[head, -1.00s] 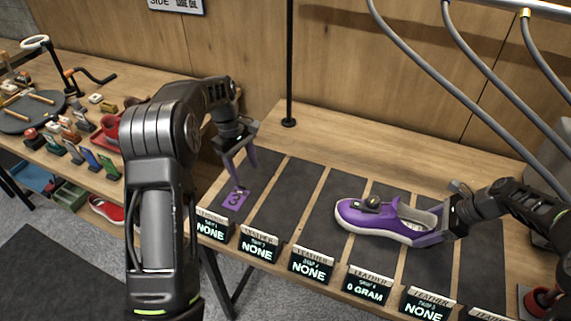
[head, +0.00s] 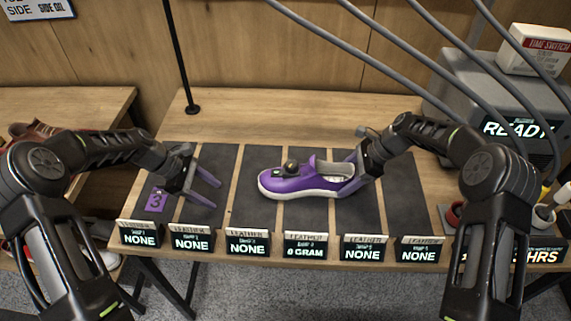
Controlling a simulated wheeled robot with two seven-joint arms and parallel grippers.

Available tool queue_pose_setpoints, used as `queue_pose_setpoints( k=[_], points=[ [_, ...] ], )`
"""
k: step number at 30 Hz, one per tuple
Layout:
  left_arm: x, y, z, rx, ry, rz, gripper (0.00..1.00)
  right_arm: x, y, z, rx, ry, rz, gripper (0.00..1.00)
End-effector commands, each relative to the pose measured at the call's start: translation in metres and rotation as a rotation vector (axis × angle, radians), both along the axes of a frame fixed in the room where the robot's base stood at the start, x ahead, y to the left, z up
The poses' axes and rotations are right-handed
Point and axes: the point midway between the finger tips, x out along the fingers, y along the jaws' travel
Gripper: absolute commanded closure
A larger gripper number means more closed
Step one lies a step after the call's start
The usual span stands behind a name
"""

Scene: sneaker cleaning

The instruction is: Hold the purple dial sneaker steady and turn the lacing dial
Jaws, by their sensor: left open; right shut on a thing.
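The purple dial sneaker (head: 305,182) lies upright across the dark mats, toe to the left and heel to the right, with a white sole. Its dark round lacing dial (head: 291,167) sits on top near the toe side. My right gripper (head: 350,178) is shut on the heel end of the sneaker; its fingers partly hide the heel. My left gripper (head: 213,193) is open and empty above the mats to the left of the sneaker, apart from it, with its fingers pointing right.
A purple card marked 3 (head: 157,200) lies on the leftmost mat. Several display signs (head: 247,243) line the table's front edge. A grey machine reading READY (head: 470,95) stands at the back right. Grey hoses (head: 400,70) hang across the upper right. The wooden table (head: 270,125) is clear behind the mats.

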Motion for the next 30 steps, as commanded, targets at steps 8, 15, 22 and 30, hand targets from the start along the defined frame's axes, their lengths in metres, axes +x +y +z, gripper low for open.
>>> queue_pose_setpoints(
  k=[8,15,22,30],
  points=[
    [0.008,-0.089,0.045,-0.382,0.001,0.252,0.44,0.0,0.0,0.0,0.0,0.0,-0.001,0.87],
    [0.017,-0.108,0.097,-0.545,-0.016,0.365,0.44,0.0,0.0,0.0,0.0,-0.001,-0.001,0.87],
    [0.019,-0.111,0.107,-0.569,-0.021,0.38,0.44,0.0,0.0,0.0,0.0,-0.001,-0.001,0.87],
    [0.02,-0.113,0.105,-0.567,-0.021,0.376,0.44,0.0,0.0,0.0,0.0,-0.001,-0.001,0.87]
  ],
)
